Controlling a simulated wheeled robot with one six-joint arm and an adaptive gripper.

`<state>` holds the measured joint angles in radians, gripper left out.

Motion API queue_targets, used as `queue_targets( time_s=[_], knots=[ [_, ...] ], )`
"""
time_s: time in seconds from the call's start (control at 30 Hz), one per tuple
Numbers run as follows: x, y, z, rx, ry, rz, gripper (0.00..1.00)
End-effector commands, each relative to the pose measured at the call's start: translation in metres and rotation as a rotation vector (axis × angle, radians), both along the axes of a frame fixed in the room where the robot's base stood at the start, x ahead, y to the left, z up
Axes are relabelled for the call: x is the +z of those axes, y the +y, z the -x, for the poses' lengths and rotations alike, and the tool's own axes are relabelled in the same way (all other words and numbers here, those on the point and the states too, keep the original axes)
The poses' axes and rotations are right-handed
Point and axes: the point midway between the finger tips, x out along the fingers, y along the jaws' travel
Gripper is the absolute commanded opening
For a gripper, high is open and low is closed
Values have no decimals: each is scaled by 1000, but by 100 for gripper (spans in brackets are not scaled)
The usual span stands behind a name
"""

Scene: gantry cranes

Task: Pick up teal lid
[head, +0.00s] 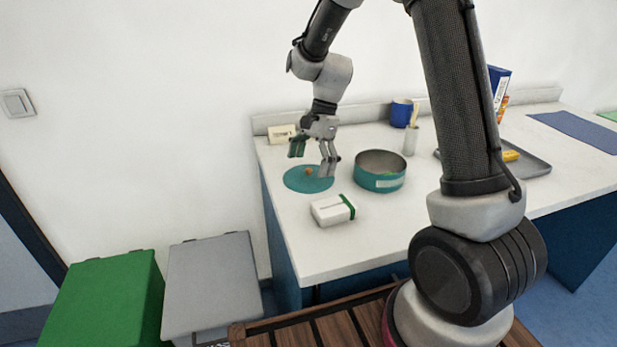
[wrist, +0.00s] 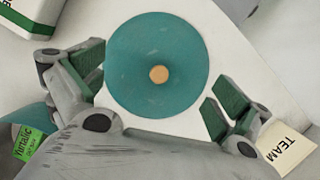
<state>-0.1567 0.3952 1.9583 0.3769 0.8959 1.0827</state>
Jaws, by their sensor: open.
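The teal lid (head: 296,181) lies flat on the white counter near its left end. It is round with a small orange-tan knob at its centre. In the wrist view the lid (wrist: 135,55) fills the upper middle, with the knob showing whole. My gripper (head: 312,160) is above the lid in the head view, pointing down. In the wrist view its green-padded fingers (wrist: 157,88) are spread wide on either side of the knob, with nothing between them. I cannot tell the exact height of the fingertips over the lid.
A teal pot (head: 380,183) stands open right of the lid. A white and green box (head: 333,210) lies in front.

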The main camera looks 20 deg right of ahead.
Motion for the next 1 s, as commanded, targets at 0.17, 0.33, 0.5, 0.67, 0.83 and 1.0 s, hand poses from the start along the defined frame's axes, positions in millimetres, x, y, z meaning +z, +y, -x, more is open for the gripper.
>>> queue_targets(
  time_s=[0.17,0.33,0.5,0.67,0.83,1.0],
  knots=[
    [-7,2,1,0,0,0,100],
    [-7,2,1,0,0,0,93],
    [-7,2,1,1,0,0,62],
    [-7,2,1,0,0,0,33],
    [-8,2,2,1,2,0,29],
    [-9,2,2,0,4,1,29]
  ],
)
